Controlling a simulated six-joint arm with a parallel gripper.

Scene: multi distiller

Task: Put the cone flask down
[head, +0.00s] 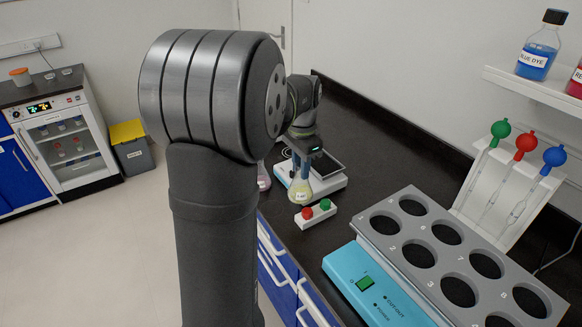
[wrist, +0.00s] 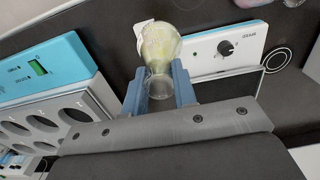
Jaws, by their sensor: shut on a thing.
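The cone flask (head: 300,191) is clear glass with pale yellow liquid and a small label. In the wrist view the flask (wrist: 161,45) has its neck between my two blue fingers. My gripper (head: 307,158) is shut on the neck, and its fingers also show in the wrist view (wrist: 160,90). In the head view the flask looks upright, in front of the white stirrer plate (head: 328,187) and behind a button box. I cannot tell whether its base touches anything. The stirrer's front with its speed knob (wrist: 225,47) is beside the flask in the wrist view.
A white box with red and green buttons (head: 316,214) sits close in front. A second flask (head: 264,178) with pinkish contents is partly hidden behind my arm. A grey rack with round holes (head: 455,262) and a blue control box (head: 365,285) fill the right. Dark bench (head: 400,160) is clear behind.

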